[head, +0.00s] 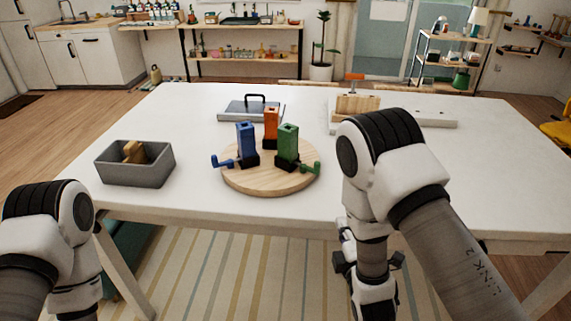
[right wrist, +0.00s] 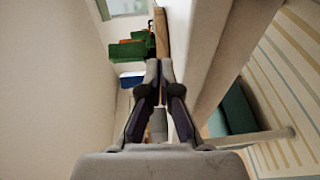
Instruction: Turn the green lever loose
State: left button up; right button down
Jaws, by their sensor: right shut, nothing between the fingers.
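A round wooden board (head: 245,183) lies on the white table and bears a blue block (head: 246,142), an orange block (head: 271,125) and a green block (head: 287,142). The green lever (head: 311,169) sticks out from the green block's base to the right. A blue lever (head: 221,162) sticks out to the left. In the right wrist view, the green block (right wrist: 125,50) and board edge (right wrist: 161,32) show beyond my right gripper (right wrist: 159,64). That gripper is shut and empty, apart from the lever, near the table's front edge. My left gripper is out of view.
A grey bin (head: 135,171) with wooden pieces stands left of the board. A grey plate with a black handle (head: 251,108) lies behind it. A wooden block with an orange-topped part (head: 357,104) stands back right.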

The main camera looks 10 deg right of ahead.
notch_tip(320, 180, up, 4)
jog(key=w+a, duration=0.2)
jog(key=a, duration=0.1)
jog(key=p, duration=0.5)
send_near(318, 168)
jog(key=shift+t+y, duration=0.3)
jog(key=shift+t, duration=0.1)
jog(key=w, duration=0.6)
jog(key=shift+w+d+f, duration=0.2)
jog(key=shift+d+f, duration=0.05)
jog(key=shift+w+f, duration=0.1)
jog(key=shift+w, duration=0.3)
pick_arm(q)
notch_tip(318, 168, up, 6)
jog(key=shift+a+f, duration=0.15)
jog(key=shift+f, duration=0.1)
